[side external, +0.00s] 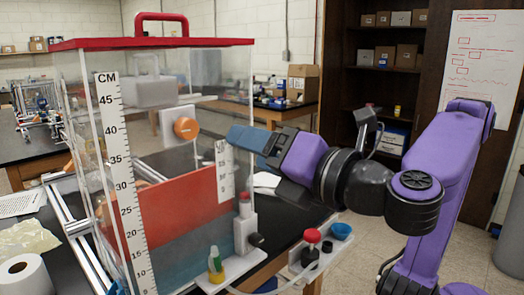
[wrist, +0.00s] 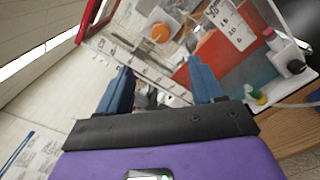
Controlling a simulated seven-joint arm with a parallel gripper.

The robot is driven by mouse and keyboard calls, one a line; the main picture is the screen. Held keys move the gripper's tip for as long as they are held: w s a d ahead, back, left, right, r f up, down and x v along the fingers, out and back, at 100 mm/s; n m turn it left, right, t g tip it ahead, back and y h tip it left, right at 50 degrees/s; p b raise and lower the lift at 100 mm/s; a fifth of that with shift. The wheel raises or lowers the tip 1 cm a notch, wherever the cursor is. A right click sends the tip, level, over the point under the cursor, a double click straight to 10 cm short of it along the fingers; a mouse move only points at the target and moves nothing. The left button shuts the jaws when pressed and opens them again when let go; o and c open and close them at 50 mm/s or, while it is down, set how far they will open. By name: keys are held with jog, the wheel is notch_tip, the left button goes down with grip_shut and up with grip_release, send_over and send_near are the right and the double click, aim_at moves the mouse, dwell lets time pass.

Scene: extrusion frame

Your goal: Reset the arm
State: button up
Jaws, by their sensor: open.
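My gripper (side external: 240,139) has blue fingers. In the side external view it is raised at the right edge of the clear tank (side external: 84,110) and points left. In the wrist view my gripper (wrist: 160,72) has its two blue fingers spread apart with nothing held between them. The tank has a red top rim and a red handle, and it shows ahead of the fingers. I cannot tell whether the fingertips touch its wall.
An orange knob (side external: 186,128) sits on the tank, above red and blue-grey panels. Shelves stand behind.

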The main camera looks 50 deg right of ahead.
jog(key=shift+s, duration=0.1)
dwell(0.5)
jog(key=w+d+f+m+g+h, duration=0.1)
jog(key=d+f+m+g, duration=0.3)
jog(key=f, duration=0.5)
jog(key=d+f+m+g+h, duration=0.1)
jog(key=d+f+g, duration=0.45)
jog(key=f, duration=0.25)
jog(key=s+d+f+m+g+y, duration=0.1)
jog(key=s+d+f+m+g, duration=0.2)
jog(key=s, duration=0.4)
jog(key=s+d+f+m+g+y, duration=0.1)
jog(key=s+d+f+m+g, duration=0.3)
jog(key=s+f+m+g, duration=0.1)
jog(key=shift+s+f+m, duration=0.8)
jog(key=shift+s+m, duration=0.05)
jog(key=shift+m, duration=0.05)
